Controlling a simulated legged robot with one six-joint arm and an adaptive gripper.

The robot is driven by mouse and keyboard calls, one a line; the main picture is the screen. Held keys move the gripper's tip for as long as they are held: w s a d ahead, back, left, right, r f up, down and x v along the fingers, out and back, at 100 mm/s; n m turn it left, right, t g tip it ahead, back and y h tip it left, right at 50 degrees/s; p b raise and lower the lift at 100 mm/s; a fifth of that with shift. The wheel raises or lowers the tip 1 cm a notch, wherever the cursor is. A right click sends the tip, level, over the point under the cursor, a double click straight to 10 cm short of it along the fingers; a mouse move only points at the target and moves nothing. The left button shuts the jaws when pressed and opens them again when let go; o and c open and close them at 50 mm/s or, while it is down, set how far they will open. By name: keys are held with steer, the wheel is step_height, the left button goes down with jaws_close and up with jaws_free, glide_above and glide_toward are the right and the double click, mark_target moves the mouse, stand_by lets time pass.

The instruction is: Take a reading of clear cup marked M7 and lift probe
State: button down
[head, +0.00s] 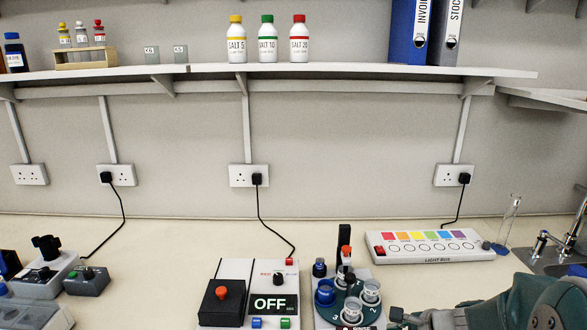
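A teal round holder (337,303) at the bottom centre carries a blue cup (325,291) and paler, clear-looking cups, one at the right (371,291) and one in front (351,311). I cannot read M7 on any cup. A black upright with an orange-red part (346,254) stands behind the cups; it may be the probe and its stand, and its lower end is hard to make out.
A black box with a red button (222,303) adjoins the meter. A light box (430,246) lies behind my arm, with a glass cylinder (509,222) and sink tap (541,240) to its right. Grey devices (45,275) stand at left. The bench between is clear.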

steer(key=shift+f, duration=0.45)
stand_by(0.6)
steer(key=shift+r, duration=0.1)
steer(key=shift+r, duration=0.85)
steer(key=shift+r, duration=3)
